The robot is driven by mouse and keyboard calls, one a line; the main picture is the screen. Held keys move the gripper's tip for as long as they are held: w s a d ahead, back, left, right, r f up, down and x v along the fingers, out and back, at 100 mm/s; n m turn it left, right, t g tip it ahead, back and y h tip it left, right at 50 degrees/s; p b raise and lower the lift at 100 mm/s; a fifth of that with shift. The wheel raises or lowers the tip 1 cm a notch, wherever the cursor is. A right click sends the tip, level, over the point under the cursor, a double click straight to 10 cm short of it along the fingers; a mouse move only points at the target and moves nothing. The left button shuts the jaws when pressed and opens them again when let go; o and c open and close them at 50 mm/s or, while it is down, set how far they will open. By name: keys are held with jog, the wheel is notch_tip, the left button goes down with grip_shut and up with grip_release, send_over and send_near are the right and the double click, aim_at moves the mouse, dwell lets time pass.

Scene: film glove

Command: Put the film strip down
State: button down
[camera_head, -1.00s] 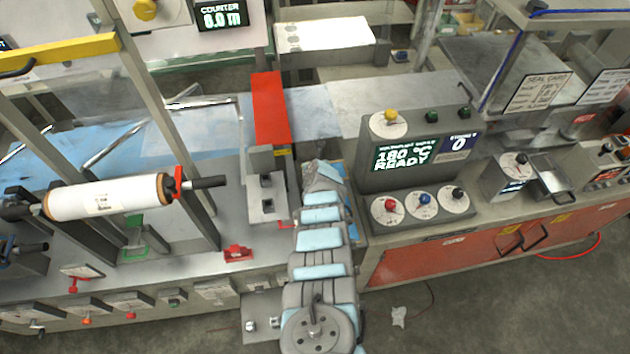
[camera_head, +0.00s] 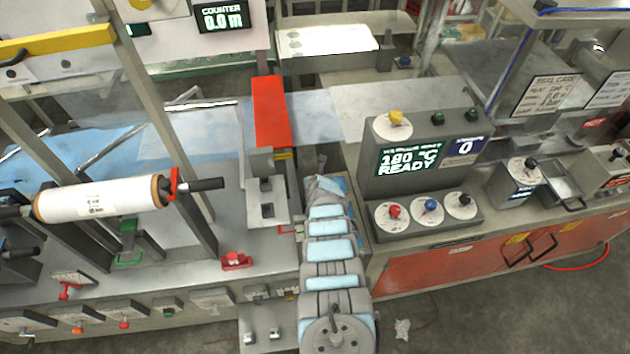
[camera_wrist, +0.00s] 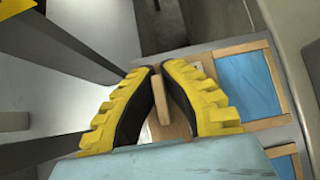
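My gripper (camera_wrist: 167,72) has yellow ribbed fingers with dark inner pads, seen in the wrist view. The fingertips are close together with a narrow gap. A tan wooden piece (camera_wrist: 176,118) shows between the fingers; I cannot tell whether they touch it or it lies below them. I make out no film strip between the fingers. A blue sheet (camera_wrist: 248,85) lies inside a wooden-edged compartment right of my gripper; I cannot tell whether it is the film strip. In the head view my arm reaches away from the camera and hides the gripper.
A control box (camera_head: 420,170) reading 180 °C READY stands close right of my arm. A red bar (camera_head: 269,110) and a grey bracket (camera_head: 266,200) are close on its left. A white roll (camera_head: 100,198) is farther left. Blue film (camera_head: 215,125) lies over the table behind.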

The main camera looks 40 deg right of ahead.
jog(key=shift+f, duration=0.25)
jog(key=c, duration=1.2)
grip_release()
jog(key=shift+r, duration=0.1)
jog(key=shift+c, duration=0.2)
